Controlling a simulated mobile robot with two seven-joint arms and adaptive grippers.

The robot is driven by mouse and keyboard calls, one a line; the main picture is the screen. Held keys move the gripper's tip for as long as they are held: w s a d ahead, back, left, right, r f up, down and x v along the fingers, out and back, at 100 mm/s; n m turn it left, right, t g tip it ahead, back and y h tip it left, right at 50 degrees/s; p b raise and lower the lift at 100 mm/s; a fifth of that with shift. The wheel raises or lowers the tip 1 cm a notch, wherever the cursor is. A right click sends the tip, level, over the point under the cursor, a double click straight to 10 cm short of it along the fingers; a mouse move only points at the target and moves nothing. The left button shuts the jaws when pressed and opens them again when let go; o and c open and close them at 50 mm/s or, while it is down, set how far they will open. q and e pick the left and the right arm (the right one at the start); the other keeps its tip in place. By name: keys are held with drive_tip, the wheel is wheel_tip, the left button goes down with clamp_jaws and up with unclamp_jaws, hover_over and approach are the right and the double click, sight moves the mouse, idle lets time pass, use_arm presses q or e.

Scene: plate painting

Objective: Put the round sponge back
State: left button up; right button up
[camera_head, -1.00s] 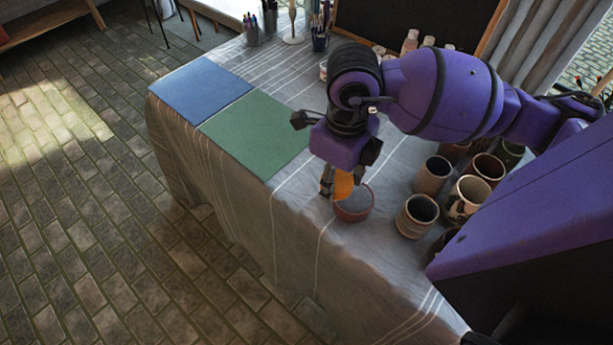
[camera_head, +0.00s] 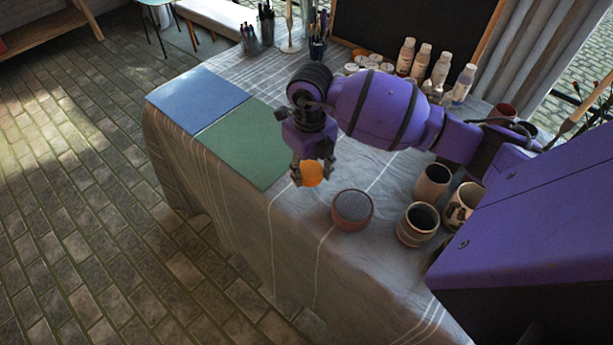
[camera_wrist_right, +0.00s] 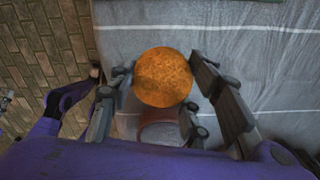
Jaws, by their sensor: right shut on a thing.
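The round orange sponge (camera_head: 312,173) is in my right gripper (camera_head: 311,176), near the front edge of the table. It also shows between the fingers in the right wrist view (camera_wrist_right: 163,77). The right gripper is shut on it and holds it to the left of a reddish clay bowl (camera_head: 352,211) with a grey inside. In the right wrist view the bowl's rim (camera_wrist_right: 160,118) shows partly behind the sponge. The sponge and bowl are apart in the head view. My left gripper is not in view.
A green mat (camera_head: 243,143) and a blue mat (camera_head: 197,99) lie left of the gripper. Pottery cups (camera_head: 417,222) stand right of the bowl. Paint bottles (camera_head: 421,62) and brush holders (camera_head: 318,47) stand at the back. The table's front edge is close to the gripper.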

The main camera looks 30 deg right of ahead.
sight(307, 178)
drive_tip(key=shift+w+f, duration=0.6)
drive_tip(key=shift+f, duration=1.55)
drive_tip(key=shift+f, duration=0.1)
drive_tip(key=shift+f, duration=0.15)
drive_tip(key=o, duration=1.1)
wheel_tip(307, 178, up, 12)
drive_tip(key=shift+r, duration=0.25)
